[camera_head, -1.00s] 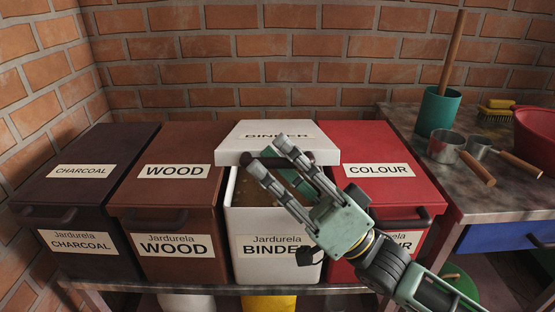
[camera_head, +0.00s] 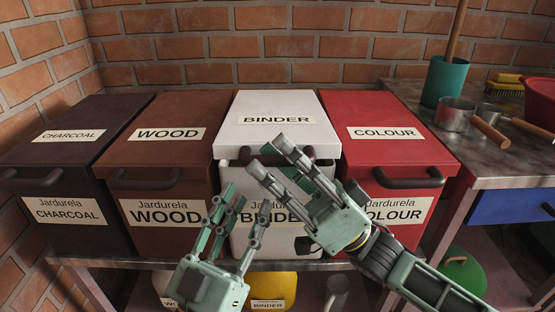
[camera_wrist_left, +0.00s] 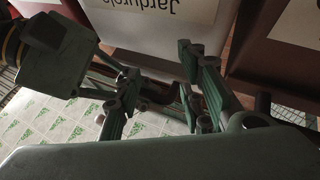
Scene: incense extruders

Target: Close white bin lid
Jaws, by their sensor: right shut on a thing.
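The white bin (camera_head: 233,215) stands between the brown and red bins. My left gripper (camera_head: 245,207) is open and empty, low in front of the white and brown bins. In the left wrist view, the white bin's front (camera_wrist_left: 160,30) shows upside down beyond the open left fingers (camera_wrist_left: 160,75).
The charcoal bin (camera_head: 57,168), brown wood bin (camera_head: 149,157) and red colour bin (camera_head: 393,152) flank the white bin, lids down. A bench (camera_head: 497,178) at the right holds a green pot (camera_head: 444,80) and metal pans (camera_head: 452,114). A brick wall stands behind.

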